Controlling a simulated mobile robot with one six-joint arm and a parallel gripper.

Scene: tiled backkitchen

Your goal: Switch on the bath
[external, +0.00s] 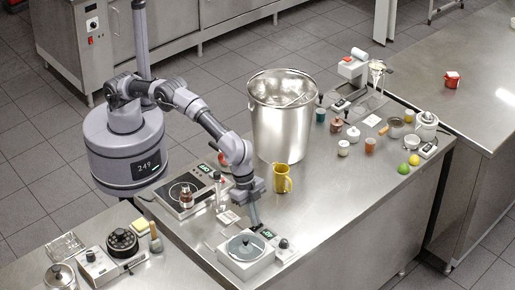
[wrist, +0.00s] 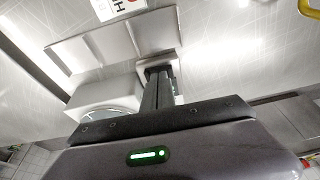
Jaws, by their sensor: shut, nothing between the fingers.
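A white unit with a round, glass-like lid (external: 245,246), which looks like the bath, stands at the near end of the steel counter. Its right side carries a small green-lit display (external: 267,233) and a dark knob (external: 284,243). My gripper (external: 257,224) is shut and empty, pointing down just above or at the back of this unit near the display; I cannot tell whether it touches. In the wrist view the closed fingers (wrist: 158,88) partly hide a pale housing, and part of the round lid (wrist: 108,114) shows beside them. No switch is clear there.
A yellow jug (external: 282,178) and a large steel pot (external: 283,120) stand behind my gripper. A hotplate (external: 177,205) with a small vessel is to the left. A printed card (external: 228,218) lies near the unit. The counter right of the unit is clear.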

